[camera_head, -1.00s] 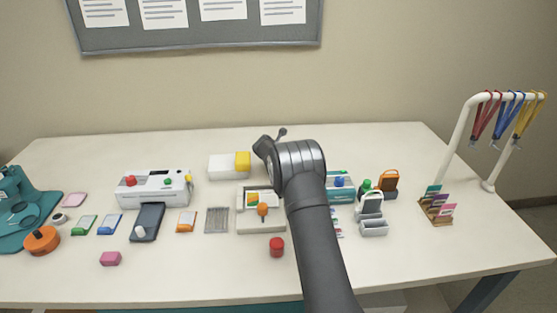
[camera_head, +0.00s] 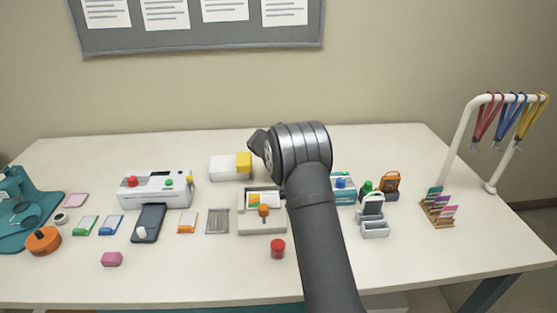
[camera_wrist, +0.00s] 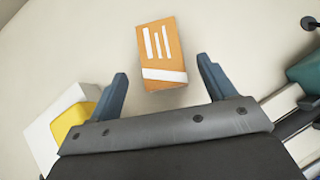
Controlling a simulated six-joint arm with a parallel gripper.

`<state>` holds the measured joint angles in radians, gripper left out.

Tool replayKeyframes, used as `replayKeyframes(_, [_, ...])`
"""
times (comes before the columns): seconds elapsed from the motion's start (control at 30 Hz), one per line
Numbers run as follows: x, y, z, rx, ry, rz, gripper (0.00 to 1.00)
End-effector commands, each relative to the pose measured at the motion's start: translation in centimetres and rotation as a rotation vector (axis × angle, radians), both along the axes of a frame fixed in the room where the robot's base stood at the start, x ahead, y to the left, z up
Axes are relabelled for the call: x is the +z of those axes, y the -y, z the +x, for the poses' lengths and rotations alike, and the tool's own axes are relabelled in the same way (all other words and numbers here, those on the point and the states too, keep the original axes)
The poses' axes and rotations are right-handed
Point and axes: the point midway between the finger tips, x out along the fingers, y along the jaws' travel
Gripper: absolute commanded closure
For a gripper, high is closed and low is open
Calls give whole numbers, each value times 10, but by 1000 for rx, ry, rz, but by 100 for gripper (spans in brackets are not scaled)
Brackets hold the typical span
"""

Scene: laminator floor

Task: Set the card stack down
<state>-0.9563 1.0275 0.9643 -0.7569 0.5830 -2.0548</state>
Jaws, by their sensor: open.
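The card stack (camera_wrist: 162,54) is an orange block with white stripes in the wrist view. It lies on the pale tabletop, ahead of and between the fingertips of my gripper (camera_wrist: 162,72). The two blue fingers are spread wide, with a clear gap on each side of the stack. Nothing is held. In the head view my arm's thick wrist hides both the gripper and this stack.
A white and yellow box (camera_head: 231,167) stands left of my wrist; it also shows close by the left finger in the wrist view (camera_wrist: 62,125). A pale device with an orange knob (camera_head: 262,222) and a red cylinder (camera_head: 278,248) stand in front. Small coloured packs (camera_head: 188,220) lie to the left.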

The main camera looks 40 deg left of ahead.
Motion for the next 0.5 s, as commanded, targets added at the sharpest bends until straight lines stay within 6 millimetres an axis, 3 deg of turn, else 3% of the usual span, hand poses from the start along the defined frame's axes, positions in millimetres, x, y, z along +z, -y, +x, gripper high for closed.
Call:
replayKeyframes(0.2, [25,9,-22,0,0,2,24])
replayKeyframes(0.5, [36,14,-33,0,-1,0,24])
